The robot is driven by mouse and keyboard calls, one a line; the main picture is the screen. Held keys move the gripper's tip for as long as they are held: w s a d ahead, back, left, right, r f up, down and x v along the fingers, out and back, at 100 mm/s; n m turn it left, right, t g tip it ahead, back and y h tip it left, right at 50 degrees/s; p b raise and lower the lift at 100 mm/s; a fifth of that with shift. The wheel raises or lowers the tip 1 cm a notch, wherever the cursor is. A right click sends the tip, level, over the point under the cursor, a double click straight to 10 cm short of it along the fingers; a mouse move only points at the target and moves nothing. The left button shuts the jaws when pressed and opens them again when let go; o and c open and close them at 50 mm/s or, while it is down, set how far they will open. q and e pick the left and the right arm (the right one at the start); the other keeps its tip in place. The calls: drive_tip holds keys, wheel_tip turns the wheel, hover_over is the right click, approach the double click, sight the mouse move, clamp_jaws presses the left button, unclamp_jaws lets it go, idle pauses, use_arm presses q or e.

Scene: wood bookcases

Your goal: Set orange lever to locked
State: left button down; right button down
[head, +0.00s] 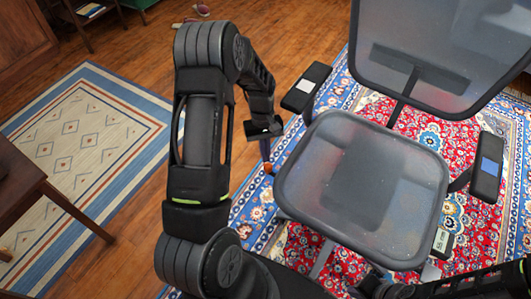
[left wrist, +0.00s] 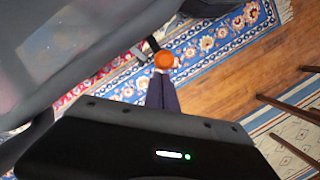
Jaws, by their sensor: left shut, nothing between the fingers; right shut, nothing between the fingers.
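The orange lever shows as a small round orange knob (head: 268,168) at the left side of the mesh chair (head: 360,190), just under the seat's edge. In the left wrist view the orange knob (left wrist: 165,60) is seen nearly end-on, with a dark stem running from it toward the chair. My left gripper (head: 265,150) points down at the knob, its fingers shut and empty. In the left wrist view the shut fingertips (left wrist: 162,82) are just below the knob; I cannot tell whether they touch it.
The chair's left armrest (head: 306,87) is close beside my left wrist. The chair stands on a red and blue patterned rug (head: 255,215). Bare wood floor and a beige rug (head: 85,140) lie to the left, with a brown table (head: 20,190) at the edge.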

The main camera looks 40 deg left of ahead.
use_arm(q)
drive_tip(key=shift+s+n, duration=0.55)
drive_tip(key=shift+n, duration=0.05)
drive_tip(key=s+d+n+t+p, duration=0.1)
drive_tip(key=s+n+p, duration=0.1)
drive_tip(key=s+n, duration=0.4)
drive_tip(key=shift+d+t+h+p, duration=0.3)
drive_tip(key=shift+t+p, duration=0.05)
drive_tip(key=shift+t, duration=0.05)
drive_tip(key=shift+w, duration=0.15)
idle(0.4)
drive_tip(key=shift+w, duration=0.75)
